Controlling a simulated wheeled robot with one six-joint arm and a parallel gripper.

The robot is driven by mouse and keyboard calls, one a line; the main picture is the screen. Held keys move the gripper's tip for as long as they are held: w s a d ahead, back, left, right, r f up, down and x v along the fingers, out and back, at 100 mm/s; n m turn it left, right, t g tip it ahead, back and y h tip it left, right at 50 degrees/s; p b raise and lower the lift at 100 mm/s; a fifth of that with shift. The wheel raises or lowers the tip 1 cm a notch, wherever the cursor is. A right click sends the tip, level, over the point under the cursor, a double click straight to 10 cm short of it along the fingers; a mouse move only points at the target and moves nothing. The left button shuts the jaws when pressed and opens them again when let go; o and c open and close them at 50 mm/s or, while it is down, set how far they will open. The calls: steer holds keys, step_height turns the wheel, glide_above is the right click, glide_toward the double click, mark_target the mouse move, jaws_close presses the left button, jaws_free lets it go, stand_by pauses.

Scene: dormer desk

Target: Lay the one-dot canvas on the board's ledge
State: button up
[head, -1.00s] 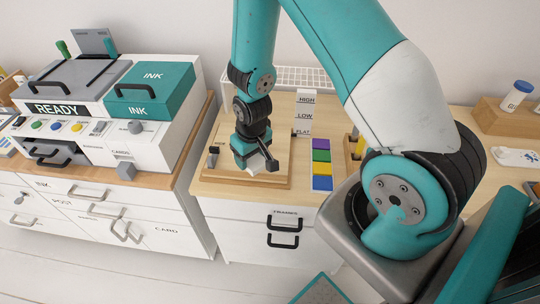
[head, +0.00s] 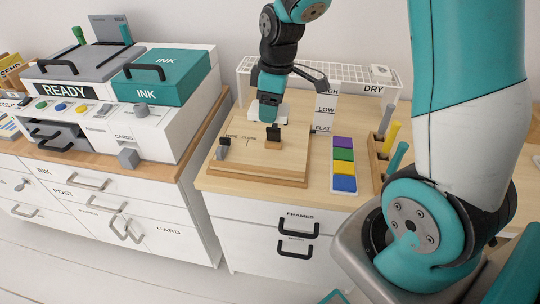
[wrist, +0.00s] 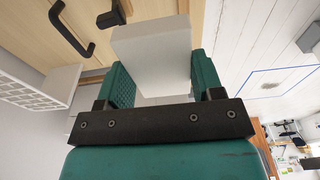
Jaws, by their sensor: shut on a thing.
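My gripper (head: 270,112) is shut on a pale white canvas (wrist: 152,50), which shows between the teal fingers in the wrist view. In the head view, part of a white slab (head: 284,112) shows beside the fingers, above the back of the board. No dots can be made out on the canvas. The wooden board (head: 240,172) lies on the desk in front of and below my gripper. I cannot tell which part is the ledge.
A strip of coloured pads (head: 344,168) lies right of the board, beside a wooden holder (head: 378,150) with pens. A HIGH/LOW/FLAT sign (head: 325,112) and a white DRY rack (head: 370,75) stand behind. The ink machine (head: 120,110) is at the left.

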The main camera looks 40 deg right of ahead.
step_height(320, 180, down, 14)
steer(key=shift+f+b, duration=0.15)
steer(key=shift+b, duration=0.25)
